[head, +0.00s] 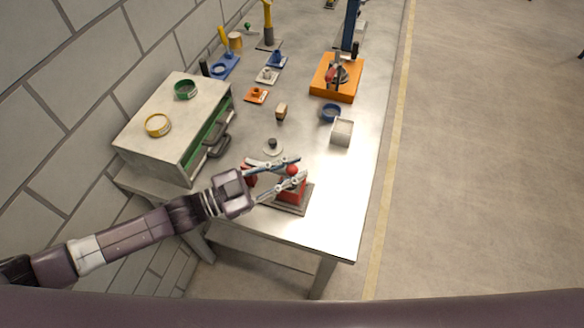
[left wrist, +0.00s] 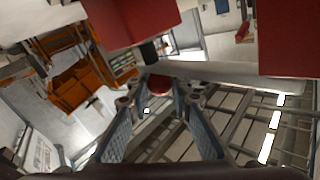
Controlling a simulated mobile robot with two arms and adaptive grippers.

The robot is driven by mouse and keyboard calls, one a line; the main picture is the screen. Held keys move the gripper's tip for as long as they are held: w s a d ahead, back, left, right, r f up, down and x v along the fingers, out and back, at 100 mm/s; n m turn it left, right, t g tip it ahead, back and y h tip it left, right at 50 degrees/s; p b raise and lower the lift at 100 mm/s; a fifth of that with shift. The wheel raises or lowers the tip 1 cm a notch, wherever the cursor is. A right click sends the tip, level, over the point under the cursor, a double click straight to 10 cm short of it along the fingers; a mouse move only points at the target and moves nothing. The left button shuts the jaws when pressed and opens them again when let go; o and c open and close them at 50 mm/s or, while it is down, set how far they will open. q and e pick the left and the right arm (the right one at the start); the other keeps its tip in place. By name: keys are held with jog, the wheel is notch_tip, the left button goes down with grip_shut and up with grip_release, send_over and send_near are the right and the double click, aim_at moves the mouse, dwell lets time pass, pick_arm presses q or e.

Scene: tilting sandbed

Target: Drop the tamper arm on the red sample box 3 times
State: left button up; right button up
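My left gripper (head: 300,168) reaches over the tamper station at the table's near end, its fingers spread on either side of a red ball knob (head: 292,170). I take the knob for the tamper arm's handle. In the left wrist view the knob (left wrist: 160,85) sits between the fingertips of the gripper (left wrist: 160,97), and I see no firm grip on it. A red block (head: 291,190), apparently the sample box, sits below on a grey base (head: 291,208). Another red part (head: 250,177) is partly hidden by the gripper. The tamper arm's bar is mostly hidden. My right gripper is not seen.
A grey cabinet (head: 160,110) with green and yellow rings stands left against the wall. The table (head: 335,205) is clear right of the tamper.

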pick_arm(q)
grip_shut()
jog(key=shift+r+b, duration=0.1)
jog(key=shift+b, duration=0.2)
jog(key=r+n+b, duration=0.1)
jog(key=r+n+t+h+b, duration=0.1)
jog(key=shift+a+h+b, duration=0.3)
jog(key=shift+a+b, duration=0.05)
jog(key=shift+a, duration=0.05)
jog(key=a+r+n+t+b, duration=0.1)
jog(key=n, duration=0.1)
jog(key=a+r+n+t+h+b, duration=0.1)
jog(key=r+n+t+b, duration=0.1)
jog(key=w+a+r+n+t+b, duration=0.1)
jog(key=n, duration=0.1)
jog(key=shift+r+t+h, duration=0.2)
jog(key=shift+t+h, duration=0.1)
jog(key=shift+t, duration=0.1)
jog(key=w+a+r+n+t+y+b, duration=0.3)
jog(key=a+n+t+y, duration=0.6)
jog(key=n, duration=1.1)
jog(key=shift+n+t+y+b, duration=0.3)
jog(key=shift+t+y+b, duration=1.1)
jog(key=shift+t+y, duration=0.35)
jog(key=shift+a, duration=0.1)
